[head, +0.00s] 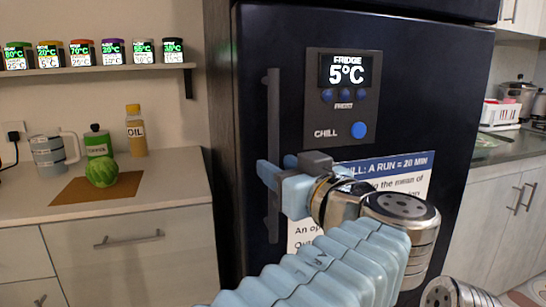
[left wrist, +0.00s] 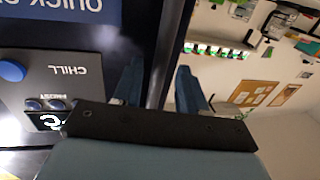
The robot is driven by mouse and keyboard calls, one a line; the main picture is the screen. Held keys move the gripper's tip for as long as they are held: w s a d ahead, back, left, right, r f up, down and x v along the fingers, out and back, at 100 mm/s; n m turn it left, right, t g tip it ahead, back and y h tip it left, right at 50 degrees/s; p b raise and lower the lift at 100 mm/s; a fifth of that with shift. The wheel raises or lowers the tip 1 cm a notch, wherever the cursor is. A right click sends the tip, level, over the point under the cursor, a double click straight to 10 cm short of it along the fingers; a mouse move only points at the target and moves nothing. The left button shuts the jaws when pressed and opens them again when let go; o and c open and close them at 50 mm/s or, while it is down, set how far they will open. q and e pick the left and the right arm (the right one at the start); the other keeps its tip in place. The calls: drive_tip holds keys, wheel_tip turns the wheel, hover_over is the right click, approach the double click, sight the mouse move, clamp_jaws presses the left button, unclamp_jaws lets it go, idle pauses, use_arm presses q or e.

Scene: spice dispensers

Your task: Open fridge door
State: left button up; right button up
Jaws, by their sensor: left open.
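The fridge (head: 430,70) is dark, and its door is shut. A long vertical dark handle (head: 273,110) runs along the left side of the door. My left gripper (head: 270,176) is open at the lower half of this handle, with the tips partly in front of it. In the left wrist view, the two blue fingers (left wrist: 160,85) are apart. A dark upright strip lies between them, with the fridge front on the left and the room on the right. I cannot tell whether the fingers touch the handle. My right gripper is not seen.
A control panel (head: 342,97) reading 5°C and a paper notice (head: 400,185) are on the door, close to my arm. A counter (head: 150,195) with a cabbage (head: 102,172) and an oil bottle (head: 136,135) stands left, below a shelf (head: 90,70) of spice dispensers.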

use_arm(q)
drive_tip(key=shift+x, duration=1.5)
clamp_jaws()
